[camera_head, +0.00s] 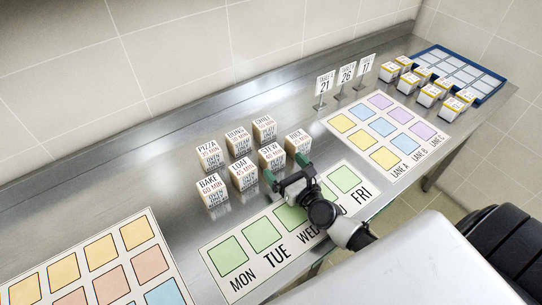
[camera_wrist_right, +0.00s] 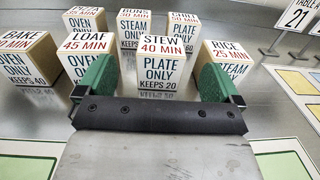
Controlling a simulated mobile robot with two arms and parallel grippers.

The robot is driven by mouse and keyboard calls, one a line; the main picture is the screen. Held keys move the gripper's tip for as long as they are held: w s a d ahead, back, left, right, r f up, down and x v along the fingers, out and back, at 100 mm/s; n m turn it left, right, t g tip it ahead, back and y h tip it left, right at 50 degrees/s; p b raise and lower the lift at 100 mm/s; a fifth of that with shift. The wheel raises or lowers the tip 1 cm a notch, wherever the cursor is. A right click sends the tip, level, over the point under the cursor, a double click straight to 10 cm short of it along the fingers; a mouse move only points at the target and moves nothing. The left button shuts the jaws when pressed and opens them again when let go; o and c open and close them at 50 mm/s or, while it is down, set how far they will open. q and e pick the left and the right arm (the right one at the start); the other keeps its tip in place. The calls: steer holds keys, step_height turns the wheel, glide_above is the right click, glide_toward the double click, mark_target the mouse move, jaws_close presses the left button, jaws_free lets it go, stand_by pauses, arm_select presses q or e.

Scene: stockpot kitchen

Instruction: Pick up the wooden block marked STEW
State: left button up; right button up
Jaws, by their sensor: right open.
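The STEW block (camera_head: 271,157) is a pale cube with dark and red lettering, standing on the steel counter in the front row of blocks. In the right wrist view the STEW block (camera_wrist_right: 162,62) faces me, reading "STEW 40 MIN, PLATE ONLY, KEEPS 20". My right gripper (camera_head: 286,167) is open and empty, just in front of the STEW block. In the wrist view its green fingertips (camera_wrist_right: 157,80) stand left and right of the block's lower part, apart from it as far as I can tell. My left gripper is out of view.
The LOAF block (camera_wrist_right: 95,57) stands close left and the RICE block (camera_wrist_right: 226,58) close right. BAKE (camera_head: 212,190), PIZZA, BUNS and CHILI blocks stand around. The weekday mat (camera_head: 208,250) lies in front. Table-number signs (camera_head: 324,84) stand to the right, behind the lane mat.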

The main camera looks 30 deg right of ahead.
mark_target(272, 151)
steer(key=shift+w+a, duration=0.1)
steer(key=shift+w, duration=0.55)
steer(key=shift+w+f, duration=0.1)
steer(key=shift+w, duration=0.25)
steer(key=w+p, duration=0.1)
steer(key=w, duration=0.3)
steer(key=shift+w, duration=0.15)
steer(key=shift+w+a, duration=0.1)
steer(key=shift+w, duration=0.3)
steer(key=shift+c, duration=1.2)
steer(key=c, duration=0.7)
steer(key=shift+c, duration=0.6)
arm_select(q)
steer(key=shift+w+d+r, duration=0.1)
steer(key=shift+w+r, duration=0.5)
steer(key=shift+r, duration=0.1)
